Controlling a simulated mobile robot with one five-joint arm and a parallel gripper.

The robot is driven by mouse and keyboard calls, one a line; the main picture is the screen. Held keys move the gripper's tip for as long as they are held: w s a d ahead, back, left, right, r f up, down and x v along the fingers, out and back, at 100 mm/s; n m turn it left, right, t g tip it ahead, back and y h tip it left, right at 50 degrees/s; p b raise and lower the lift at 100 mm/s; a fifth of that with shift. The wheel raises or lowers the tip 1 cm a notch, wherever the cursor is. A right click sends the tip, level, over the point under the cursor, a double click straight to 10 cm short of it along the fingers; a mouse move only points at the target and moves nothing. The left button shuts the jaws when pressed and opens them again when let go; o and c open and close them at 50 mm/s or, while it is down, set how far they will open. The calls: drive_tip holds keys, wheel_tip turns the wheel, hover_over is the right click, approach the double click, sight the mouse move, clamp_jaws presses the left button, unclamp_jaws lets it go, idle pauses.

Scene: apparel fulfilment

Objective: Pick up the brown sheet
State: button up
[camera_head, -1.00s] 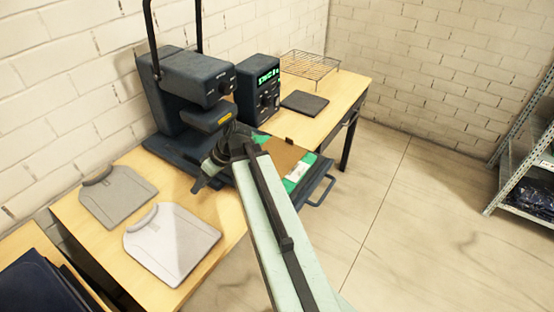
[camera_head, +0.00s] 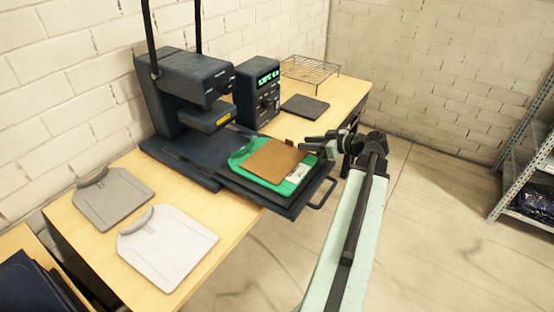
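The brown sheet (camera_head: 272,160) lies flat on a green shirt (camera_head: 240,157), which rests on the pulled-out dark platen (camera_head: 233,178) of the heat press. A pale printed patch (camera_head: 298,173) shows on the shirt beside the sheet's right edge. My gripper (camera_head: 308,143) is at the far right corner of the sheet, pointing left. Its fingers are small and dark here, and I cannot tell whether they are open or touch the sheet.
The heat press (camera_head: 190,85) and a control box (camera_head: 258,90) stand on the wooden table (camera_head: 185,205). A grey shirt (camera_head: 112,198) and a white shirt (camera_head: 167,245) lie at left. A dark pad (camera_head: 305,106) and wire rack (camera_head: 310,70) are behind. A shelf (camera_head: 525,170) stands right.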

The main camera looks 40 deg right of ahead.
drive_tip(key=b+x, duration=0.2)
drive_tip(key=x, duration=0.5)
drive_tip(key=shift+w+d, duration=0.1)
drive_tip(key=shift+d, duration=0.05)
clamp_jaws()
